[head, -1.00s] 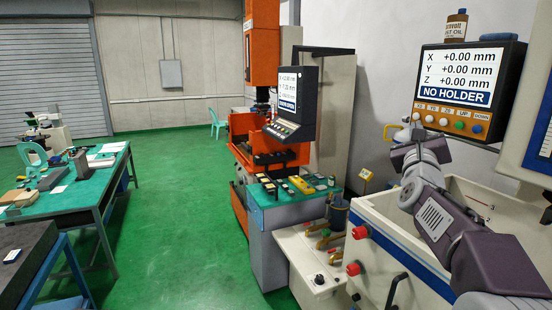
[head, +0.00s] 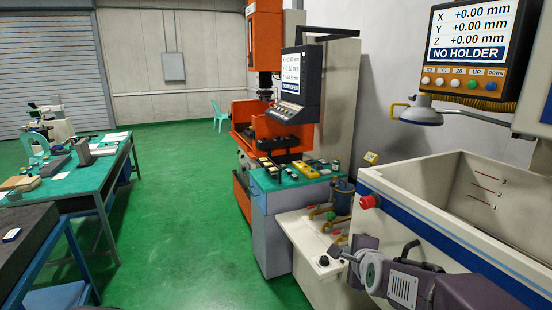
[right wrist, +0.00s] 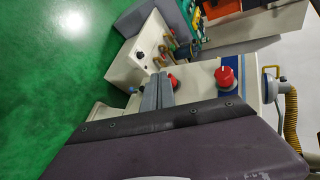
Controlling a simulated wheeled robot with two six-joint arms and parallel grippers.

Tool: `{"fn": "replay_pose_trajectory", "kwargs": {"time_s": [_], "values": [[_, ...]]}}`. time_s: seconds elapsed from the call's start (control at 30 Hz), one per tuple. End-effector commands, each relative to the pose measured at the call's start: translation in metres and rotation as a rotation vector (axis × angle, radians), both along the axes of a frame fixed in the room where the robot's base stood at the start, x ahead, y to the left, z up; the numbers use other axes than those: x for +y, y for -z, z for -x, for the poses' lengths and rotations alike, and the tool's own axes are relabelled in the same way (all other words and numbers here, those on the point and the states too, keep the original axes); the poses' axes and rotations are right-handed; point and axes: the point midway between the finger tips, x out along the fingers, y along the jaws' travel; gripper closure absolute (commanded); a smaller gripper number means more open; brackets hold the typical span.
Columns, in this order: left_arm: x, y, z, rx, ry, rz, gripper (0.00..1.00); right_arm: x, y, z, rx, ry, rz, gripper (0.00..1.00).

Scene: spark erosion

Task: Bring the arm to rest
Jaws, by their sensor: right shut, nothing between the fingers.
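My right arm comes in at the lower right of the head view, low in front of the white tank machine. Its gripper (head: 336,251) points left, near the white side cabinet. In the right wrist view the two grey fingers (right wrist: 158,92) lie together, shut and empty. I cannot tell whether the arm touches the machine. My left gripper is not in view.
The white tank (head: 440,205) with a red knob (head: 370,201) stands close to my right arm. A screen (head: 472,40) reads NO HOLDER. An orange machine (head: 265,125) stands behind. A green-topped table (head: 75,180) is at left. Green floor (head: 185,220) between is clear.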

Motion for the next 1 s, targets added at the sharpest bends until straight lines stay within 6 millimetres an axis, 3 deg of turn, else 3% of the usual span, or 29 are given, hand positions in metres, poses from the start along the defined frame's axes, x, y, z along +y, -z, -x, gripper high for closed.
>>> {"fn": "replay_pose_trajectory", "kwargs": {"time_s": [0.03,0.1,0.2,0.3,0.4,0.5,0.6,1.0], "values": [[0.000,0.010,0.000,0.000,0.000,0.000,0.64,0.008,0.043,0.024,0.108,-0.101,0.105,1.00],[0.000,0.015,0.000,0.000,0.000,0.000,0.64,0.017,0.093,0.065,0.270,-0.287,0.275,1.00],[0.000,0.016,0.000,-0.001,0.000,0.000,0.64,0.021,0.150,0.136,0.491,-0.620,0.503,1.00],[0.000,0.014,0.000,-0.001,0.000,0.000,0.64,0.019,0.184,0.205,0.659,-1.008,0.688,1.00],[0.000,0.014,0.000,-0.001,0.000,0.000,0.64,0.017,0.195,0.240,0.709,-1.309,0.807,1.00],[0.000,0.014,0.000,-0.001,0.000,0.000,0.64,0.016,0.196,0.248,0.698,-1.468,0.874,1.00],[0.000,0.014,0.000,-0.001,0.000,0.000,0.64,0.016,0.196,0.249,0.681,-1.521,0.906,1.00],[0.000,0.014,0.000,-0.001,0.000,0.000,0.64,0.016,0.196,0.248,0.678,-1.524,0.910,1.00]]}}
